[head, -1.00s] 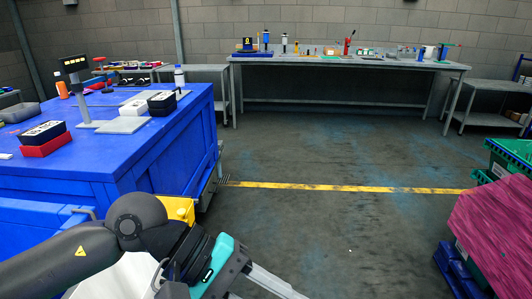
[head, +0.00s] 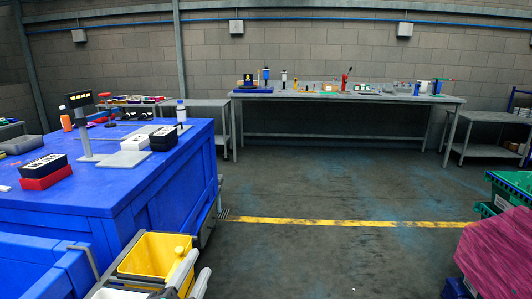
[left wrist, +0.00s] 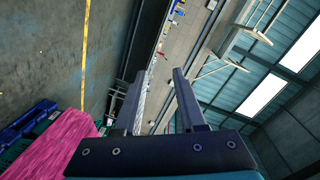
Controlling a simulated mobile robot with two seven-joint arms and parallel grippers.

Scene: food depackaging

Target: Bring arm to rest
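My left gripper (head: 201,262) shows at the bottom of the head view, with its two pale fingers apart, beside a yellow bin (head: 150,255) and in front of the blue workbench. In the left wrist view its two dark fingers (left wrist: 159,72) stand apart with nothing between them, so it is open and empty. Most of my left arm is below the head view. My right gripper is not in view.
A blue workbench (head: 150,185) at left carries a scale, boxes and bottles. A long grey table (head: 350,97) with tools stands at the back wall. Green crates (head: 505,190) and a magenta cover (head: 495,255) stand at right. The floor between, with a yellow line (head: 330,224), is clear.

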